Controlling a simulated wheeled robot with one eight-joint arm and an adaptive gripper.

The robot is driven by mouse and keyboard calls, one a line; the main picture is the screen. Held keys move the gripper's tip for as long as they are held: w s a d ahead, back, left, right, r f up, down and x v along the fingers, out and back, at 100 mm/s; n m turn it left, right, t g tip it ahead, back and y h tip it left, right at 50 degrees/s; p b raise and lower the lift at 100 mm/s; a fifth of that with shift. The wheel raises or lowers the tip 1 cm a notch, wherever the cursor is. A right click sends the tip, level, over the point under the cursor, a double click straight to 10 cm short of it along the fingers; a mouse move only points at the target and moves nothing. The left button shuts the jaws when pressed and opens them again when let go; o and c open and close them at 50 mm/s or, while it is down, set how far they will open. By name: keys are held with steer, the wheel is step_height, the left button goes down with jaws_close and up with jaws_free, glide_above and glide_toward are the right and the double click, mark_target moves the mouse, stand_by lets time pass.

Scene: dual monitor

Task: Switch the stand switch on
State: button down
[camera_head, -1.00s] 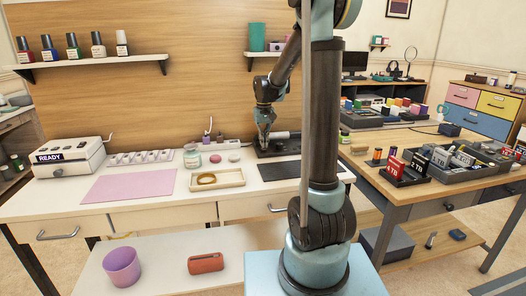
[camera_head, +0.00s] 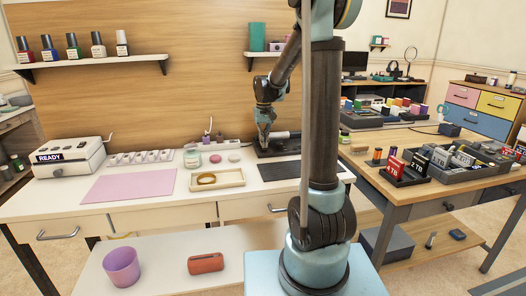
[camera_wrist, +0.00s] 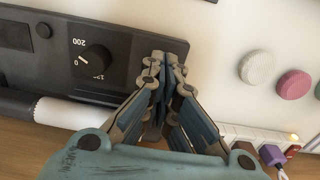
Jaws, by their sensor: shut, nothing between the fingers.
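The black stand (camera_head: 288,150) lies at the back of the white desk, beside the wooden back panel. No part is clearly marked as the switch; anything under the fingertips is hidden. My gripper (camera_head: 264,142) is shut and empty, pointing down at the stand's left end in the head view. In the wrist view my gripper (camera_wrist: 165,68) covers the stand's right end; contact cannot be told.
A white and black cylinder (camera_wrist: 55,112) lies along the stand. A white disc (camera_wrist: 257,67) and a pink disc (camera_wrist: 293,84) sit beside it. A glass jar (camera_head: 192,157) and wooden tray (camera_head: 232,184) stand left of my gripper. A dark mat (camera_head: 277,171) lies in front.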

mark_target(265, 150)
steer(key=shift+f, duration=1)
stand_by(0.8)
steer(key=shift+r, duration=3.5)
steer(key=shift+s+d+r, duration=0.1)
steer(key=shift+s+d, duration=0.1)
steer(key=shift+s, duration=0.15)
steer(key=s+d+f+m+t, duration=0.15)
steer(key=s+d, duration=0.25)
steer(key=s, duration=0.9)
steer(key=s+d+f+n, duration=0.15)
steer(key=s+d, duration=0.25)
steer(key=s, duration=0.9)
steer(key=s+d+f+m, duration=0.1)
steer(key=s+f, duration=0.6)
steer(key=s, duration=0.1)
steer(key=shift+s+d+f+t, duration=0.15)
steer(key=shift+d+f+t, duration=0.1)
steer(key=shift+t, duration=0.1)
